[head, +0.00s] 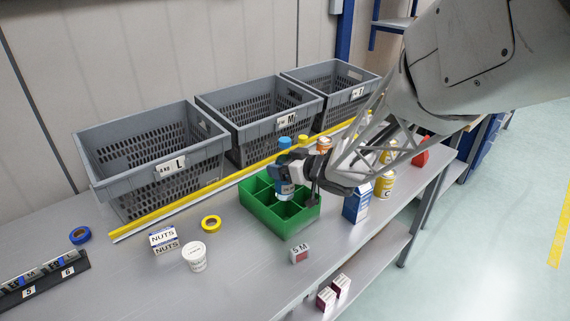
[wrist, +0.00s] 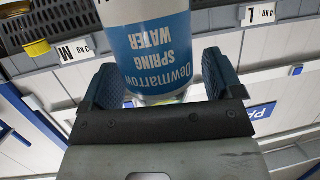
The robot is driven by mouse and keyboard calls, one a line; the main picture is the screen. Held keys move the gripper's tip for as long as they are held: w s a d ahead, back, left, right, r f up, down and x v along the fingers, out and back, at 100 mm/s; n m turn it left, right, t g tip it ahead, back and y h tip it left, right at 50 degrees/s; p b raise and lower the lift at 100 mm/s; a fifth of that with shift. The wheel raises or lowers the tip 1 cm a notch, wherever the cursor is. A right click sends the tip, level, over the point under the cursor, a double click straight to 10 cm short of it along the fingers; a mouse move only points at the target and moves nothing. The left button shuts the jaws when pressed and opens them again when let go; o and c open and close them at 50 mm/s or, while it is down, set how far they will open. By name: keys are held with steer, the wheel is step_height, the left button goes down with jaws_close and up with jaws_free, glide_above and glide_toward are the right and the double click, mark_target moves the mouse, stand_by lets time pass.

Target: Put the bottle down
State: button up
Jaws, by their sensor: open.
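The bottle is a white and blue spring water bottle (wrist: 155,45) with a blue cap, which also shows in the head view (head: 284,187). It stands upright at a compartment of the green divided crate (head: 268,226); its base is hidden in the head view. My gripper (head: 291,171) is at the bottle's side, above the crate. In the wrist view my gripper (wrist: 162,85) is open, with one finger on each side of the bottle. A gap shows at the right finger; contact at the left finger is unclear.
Three grey baskets marked L (head: 200,172), M (head: 312,108) and another letter stand behind. A blue carton (head: 356,204) and yellow cans (head: 384,186) stand right of the crate. A nuts box (head: 164,240), white tub (head: 194,257) and small box (head: 299,254) are nearby.

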steer(key=v, duration=1.2)
steer(key=shift+r, duration=0.1)
steer(key=shift+d+r, duration=0.1)
stand_by(0.6)
